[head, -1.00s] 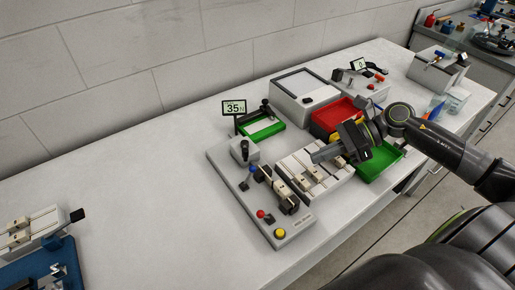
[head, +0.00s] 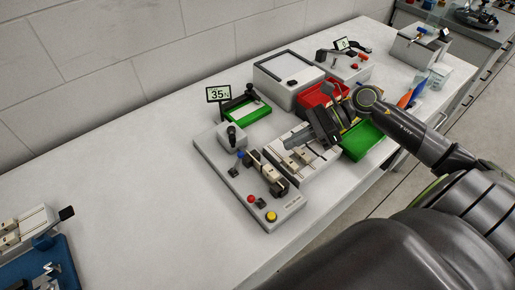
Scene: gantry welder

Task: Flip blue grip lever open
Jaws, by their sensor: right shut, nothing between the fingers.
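A small blue grip (head: 240,153) shows on the grey control panel (head: 222,172), beside a pale clamp bar with dark ends (head: 268,172). I cannot tell the lever's exact pose at this size. Another blue-tipped handle (head: 421,30) shows on a grey box at the back right. My right gripper (head: 320,124) comes in from the right and is shut and empty. It is over the white slotted fixture (head: 298,168) and the trays, right of the panel and apart from the blue grip. My left gripper is not in view.
A display reading 35 (head: 218,94) stands behind the panel. A red tray (head: 312,98) and a green tray (head: 362,142) lie around my right gripper. A grey box (head: 289,75) stands behind. The table (head: 150,200) is clear on the left, except a blue-based fixture (head: 62,262).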

